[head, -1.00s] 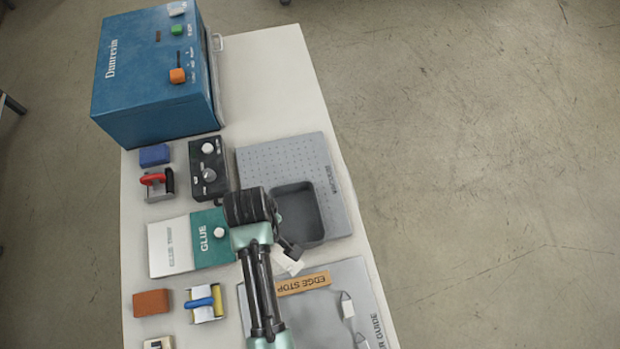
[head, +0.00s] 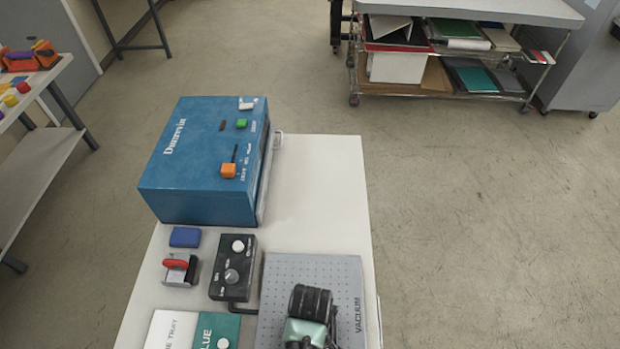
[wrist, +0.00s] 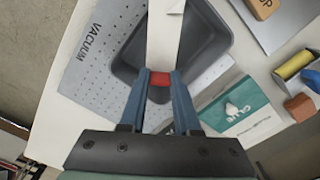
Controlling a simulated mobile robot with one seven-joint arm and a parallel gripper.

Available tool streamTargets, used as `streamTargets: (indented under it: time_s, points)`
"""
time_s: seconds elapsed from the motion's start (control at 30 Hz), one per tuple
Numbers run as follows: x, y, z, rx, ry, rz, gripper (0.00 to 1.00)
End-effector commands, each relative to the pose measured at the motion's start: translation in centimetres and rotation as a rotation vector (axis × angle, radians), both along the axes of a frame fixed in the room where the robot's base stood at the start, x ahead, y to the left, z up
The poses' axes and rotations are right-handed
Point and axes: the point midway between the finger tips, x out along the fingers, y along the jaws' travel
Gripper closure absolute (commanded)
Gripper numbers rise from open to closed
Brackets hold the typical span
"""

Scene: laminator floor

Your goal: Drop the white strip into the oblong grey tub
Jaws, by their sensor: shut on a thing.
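The oblong grey tub (wrist: 205,45) is dark grey and open-topped in the wrist view, on the perforated vacuum plate. My gripper (wrist: 159,80) has its blue fingers shut on the white strip (wrist: 163,38), with a red piece between the fingertips. The strip extends away from the fingers and passes over the tub in this view. Its height above the tub is hard to tell. In the head view only part of my arm shows at the bottom edge; the tub, strip and fingertips are not visible there.
The vacuum plate (head: 335,275) lies on the white table. A black control box (head: 234,268), a blue block (head: 185,237), a red-handled tool (head: 180,268) and the blue laminator (head: 205,165) stand nearby. The green glue pad (wrist: 235,108) lies beside the tub.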

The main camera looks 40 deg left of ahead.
Motion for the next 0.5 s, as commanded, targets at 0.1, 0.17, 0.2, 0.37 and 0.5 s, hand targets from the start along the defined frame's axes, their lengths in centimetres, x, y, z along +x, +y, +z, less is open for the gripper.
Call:
streamTargets:
  time_s: [0.1, 0.17, 0.2, 0.37, 0.5]
  points:
    - [0.0, 0.0, -1.8, 0.000, 0.000, 0.000, 1.00]
    - [0.0, 0.0, -2.1, 0.000, 0.000, 0.000, 1.00]
    - [0.0, 0.0, -2.2, 0.000, 0.000, 0.000, 1.00]
    - [0.0, 0.0, -2.2, 0.000, 0.000, 0.000, 1.00]
    - [0.0, 0.0, -2.1, 0.000, 0.000, 0.000, 0.68]
